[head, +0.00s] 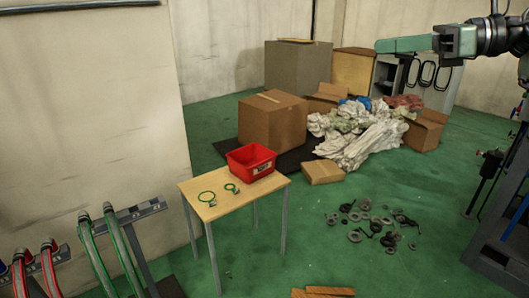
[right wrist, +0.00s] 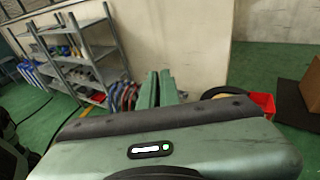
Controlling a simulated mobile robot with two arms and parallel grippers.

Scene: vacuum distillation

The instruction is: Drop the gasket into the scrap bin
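A red open bin (head: 251,162) with a label on its front stands at the back of a small wooden table (head: 232,203). My right gripper (head: 384,45) is raised at the upper right, pointing left, far from the table. In the right wrist view its green fingers (right wrist: 158,78) are together with nothing visible between them. Part of the red bin (right wrist: 263,102) shows there too. My left gripper is out of view.
Cardboard boxes (head: 272,122) and a heap of white cloth (head: 355,135) lie behind the table. Dark rings (head: 375,222) are scattered on the floor to its right. Hoses on a rack (head: 138,214) stand at the left. Black loops (head: 428,73) hang on a grey panel.

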